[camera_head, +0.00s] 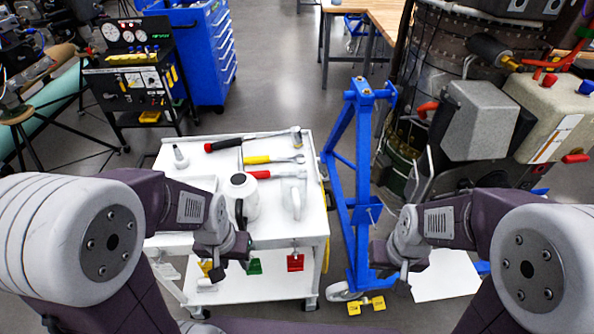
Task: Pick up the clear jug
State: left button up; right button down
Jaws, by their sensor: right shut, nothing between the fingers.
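A pale, see-through jug (292,198) stands on the right part of the white cart top (316,222). A white can-like container (243,196) with a dark round spot on top stands just left of it. My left gripper (230,266) hangs at the cart's front edge, lower and to the left of the jug and apart from it. Its fingers are small and dark, and I cannot tell whether they are open. My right gripper (393,268) is shut and empty, right of the cart in front of the blue stand.
Several hand tools, including a yellow-handled wrench (272,159), lie behind the jug. A small grey bottle (180,157) stands at the back left. A blue frame stand (352,190) rises close to the cart's right side. Open floor lies behind the cart.

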aim_at(295, 177)
jog(key=k+l+u, duration=0.1)
jog(key=l+u, duration=0.25)
jog(key=k+l+u, duration=0.15)
jog(key=l+u, duration=0.25)
